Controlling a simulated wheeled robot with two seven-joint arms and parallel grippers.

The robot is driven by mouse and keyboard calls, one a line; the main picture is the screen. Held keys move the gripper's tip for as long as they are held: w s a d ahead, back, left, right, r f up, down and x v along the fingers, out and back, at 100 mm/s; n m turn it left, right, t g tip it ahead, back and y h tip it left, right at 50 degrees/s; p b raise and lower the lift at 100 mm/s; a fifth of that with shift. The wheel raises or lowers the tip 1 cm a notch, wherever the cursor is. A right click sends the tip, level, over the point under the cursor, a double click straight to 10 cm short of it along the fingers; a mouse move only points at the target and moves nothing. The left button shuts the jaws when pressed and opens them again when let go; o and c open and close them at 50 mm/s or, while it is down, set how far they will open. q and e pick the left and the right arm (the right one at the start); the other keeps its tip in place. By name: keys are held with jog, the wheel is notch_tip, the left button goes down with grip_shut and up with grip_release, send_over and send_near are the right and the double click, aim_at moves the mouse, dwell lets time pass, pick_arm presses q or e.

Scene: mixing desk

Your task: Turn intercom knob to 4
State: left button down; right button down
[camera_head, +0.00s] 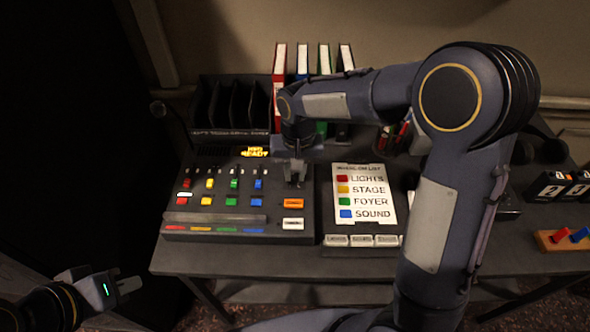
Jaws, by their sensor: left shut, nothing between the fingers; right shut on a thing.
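The mixing desk (190,220) stands on the table, with rows of coloured sliders and orange and white buttons at its right. My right gripper (296,182) points down at the upper right part of the desk, above the orange button (293,203). It is shut on a small dark knob, which its fingers mostly hide. I cannot read the knob's pointer or any numbers around it. My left gripper (128,285) is shut and empty at the lower left, off the table's front edge.
A panel with a list card (362,204) of lights, stage, foyer and sound stands right of the desk. Several binders (279,80) and a black rack (232,105) stand behind. My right arm covers much of the table's right side. Numbered dark blocks (548,187) stand at far right.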

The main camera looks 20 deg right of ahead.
aim_at(297, 176)
dwell(0.5)
jog(key=c, duration=1.3)
grip_release()
jog(key=shift+r, duration=0.15)
notch_tip(297, 176, up, 8)
jog(key=shift+d+f+p, duration=0.15)
jog(key=shift+f+p, duration=0.05)
jog(key=shift+p, duration=0.2)
